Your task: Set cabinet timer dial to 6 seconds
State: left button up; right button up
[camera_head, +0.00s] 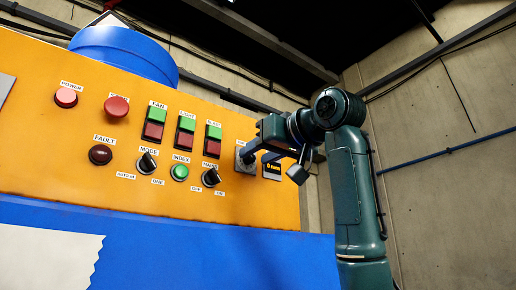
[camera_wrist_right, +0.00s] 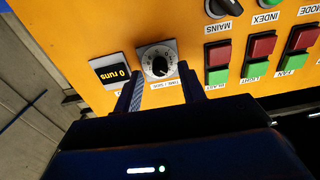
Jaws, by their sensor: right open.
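The timer dial is a black round knob with a white pointer on a grey square plate (camera_wrist_right: 157,62), on the orange cabinet front. It shows upside down in the wrist view, with a small label partly readable as "TIME". In the head view its plate (camera_head: 242,163) is partly hidden by my gripper. My right gripper (camera_head: 256,153) is in front of the dial. In the wrist view the right gripper (camera_wrist_right: 160,83) has its two fingers apart, one to each side of the dial's lower part, and nothing between them. I cannot read the dial's setting or tell if the fingers touch it. My left gripper is out of view.
A "0 runs" display (camera_wrist_right: 112,72) is beside the dial. The mains selector (camera_head: 211,178), green index button (camera_head: 179,172), mode selector (camera_head: 147,162) and several green-red switches are to the left in the head view. A blue drum (camera_head: 125,50) is above the panel.

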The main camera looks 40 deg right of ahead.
jog(key=shift+w, duration=0.5)
grip_shut()
